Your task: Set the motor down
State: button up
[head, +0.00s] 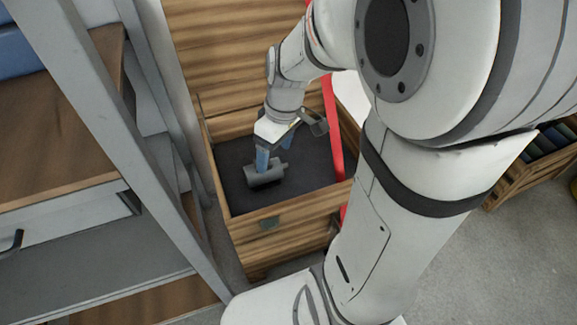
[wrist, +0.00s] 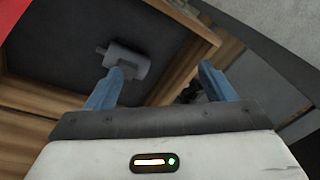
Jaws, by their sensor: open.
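The motor (head: 266,174) is a grey cylinder with a short shaft, lying on its side on the dark floor of an open wooden drawer (head: 285,212). In the wrist view the motor (wrist: 129,60) lies beyond the fingertips, nearer the left finger. My gripper (head: 274,158) has blue fingers and reaches down into the drawer by the motor. In the wrist view my gripper (wrist: 162,78) is open, with nothing between its fingers. I cannot tell whether the left finger touches the motor.
A grey metal rack (head: 125,120) with wooden shelves stands close on the left. A red post (head: 332,125) rises beside the drawer's right side. A wooden crate (head: 520,175) with dark contents sits at the far right. Much of the drawer floor around the motor is bare.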

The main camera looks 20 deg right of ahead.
jog(key=s+r+m+t+h, duration=0.1)
jog(key=s+r+m, duration=0.1)
jog(key=s+m, duration=0.5)
jog(key=shift+s+r+h, duration=0.4)
jog(key=shift+s, duration=0.1)
notch_tip(320, 180, up, 32)
jog(key=t+p, duration=0.1)
jog(key=p, duration=2.7)
jog(key=shift+s+f+p, duration=0.2)
jog(key=shift+p, duration=0.1)
